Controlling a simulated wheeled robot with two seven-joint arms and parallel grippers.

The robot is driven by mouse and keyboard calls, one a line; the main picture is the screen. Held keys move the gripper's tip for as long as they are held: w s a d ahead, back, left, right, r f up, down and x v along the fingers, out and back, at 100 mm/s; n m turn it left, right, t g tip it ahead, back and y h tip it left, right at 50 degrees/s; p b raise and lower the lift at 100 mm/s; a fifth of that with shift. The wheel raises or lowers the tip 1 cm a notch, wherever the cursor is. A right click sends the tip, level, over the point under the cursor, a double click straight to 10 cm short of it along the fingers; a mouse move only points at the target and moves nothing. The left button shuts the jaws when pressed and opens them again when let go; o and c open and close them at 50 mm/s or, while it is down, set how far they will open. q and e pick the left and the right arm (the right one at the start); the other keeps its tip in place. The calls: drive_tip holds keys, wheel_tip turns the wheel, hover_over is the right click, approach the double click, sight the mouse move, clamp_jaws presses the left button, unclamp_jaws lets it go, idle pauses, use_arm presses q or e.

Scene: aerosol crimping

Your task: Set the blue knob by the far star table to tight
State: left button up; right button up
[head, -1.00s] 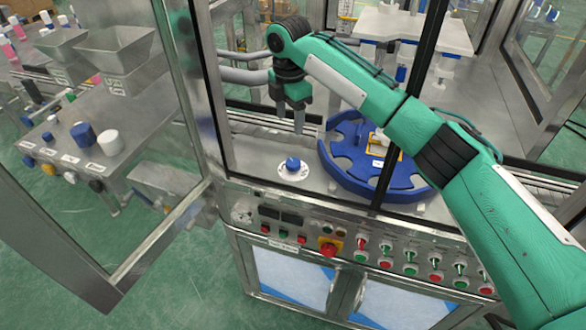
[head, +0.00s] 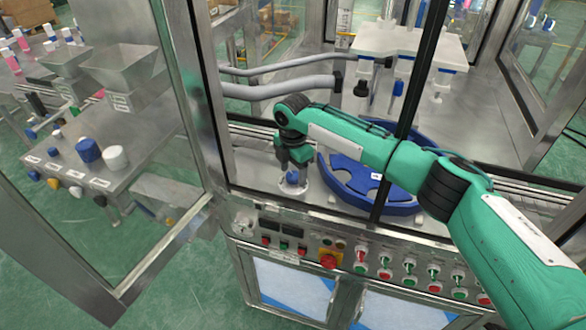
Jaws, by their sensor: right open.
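The blue knob (head: 292,178) sits on a round white dial plate (head: 290,188) on the steel deck, just left of the blue star table (head: 345,180). My right gripper (head: 293,168) points down right over the knob. Its fingers are open and appear to be around or just above the knob; whether they touch it is unclear. The gripper and fingers hide part of the knob and the plate's markings. My right arm crosses over the star table and hides much of it. My left gripper is not in view.
A dark door post (head: 410,90) stands upright near my right arm. An open glass door (head: 120,180) is at the left. A panel of buttons and switches (head: 360,258) runs along the front edge. Grey pipes (head: 285,86) lie behind the gripper.

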drive_tip(key=shift+f, duration=0.3)
drive_tip(key=c, duration=1)
